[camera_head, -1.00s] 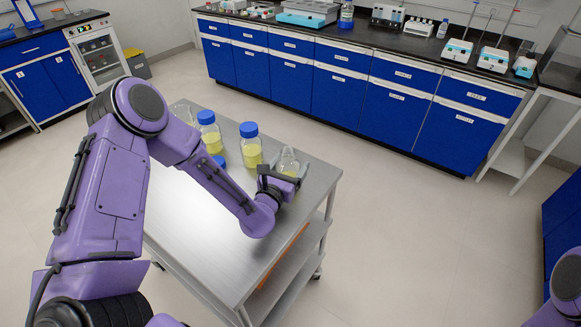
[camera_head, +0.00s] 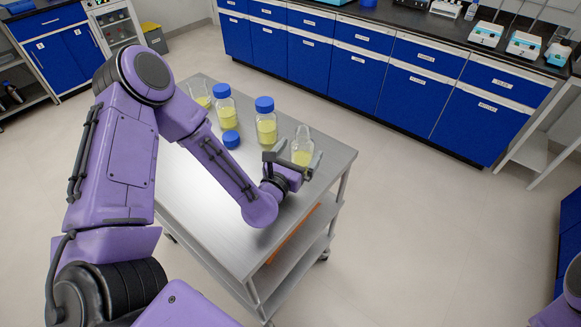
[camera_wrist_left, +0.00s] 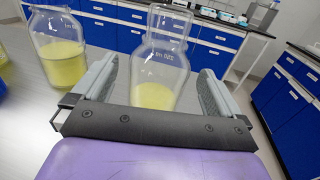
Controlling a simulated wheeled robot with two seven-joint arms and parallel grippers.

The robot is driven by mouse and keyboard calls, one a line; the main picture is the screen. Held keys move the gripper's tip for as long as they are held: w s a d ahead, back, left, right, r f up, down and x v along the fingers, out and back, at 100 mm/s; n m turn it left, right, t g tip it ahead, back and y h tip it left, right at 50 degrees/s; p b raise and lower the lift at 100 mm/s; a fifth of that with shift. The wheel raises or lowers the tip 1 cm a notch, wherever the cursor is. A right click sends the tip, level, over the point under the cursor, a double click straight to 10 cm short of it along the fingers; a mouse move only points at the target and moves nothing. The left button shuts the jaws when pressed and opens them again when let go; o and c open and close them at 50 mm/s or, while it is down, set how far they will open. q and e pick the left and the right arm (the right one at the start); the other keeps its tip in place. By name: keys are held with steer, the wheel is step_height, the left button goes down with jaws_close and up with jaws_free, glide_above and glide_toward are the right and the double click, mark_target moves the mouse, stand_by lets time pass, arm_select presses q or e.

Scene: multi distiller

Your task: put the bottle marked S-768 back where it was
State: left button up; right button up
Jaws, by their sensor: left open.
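A clear glass bottle (camera_head: 302,146) with yellow liquid stands upright near the right corner of the metal cart. My left gripper (camera_head: 292,162) is open around it, with one finger on each side. Two blue-capped bottles with yellow liquid (camera_head: 224,106) (camera_head: 266,124) stand further left, and a clear glass vessel (camera_head: 199,94) is at the far left. No S-768 mark is legible. My right gripper is out of view.
The cart top (camera_head: 205,185) is bare in front of the bottles. Blue cabinets (camera_head: 355,75) with a dark counter stand behind, with open floor between. An orange thing shows on a lower shelf.

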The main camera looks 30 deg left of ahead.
arm_select(q)
steer(key=s+b, duration=0.1)
steer(key=s, duration=0.7)
steer(key=shift+s+d, duration=0.1)
steer(key=shift+d, duration=0.1)
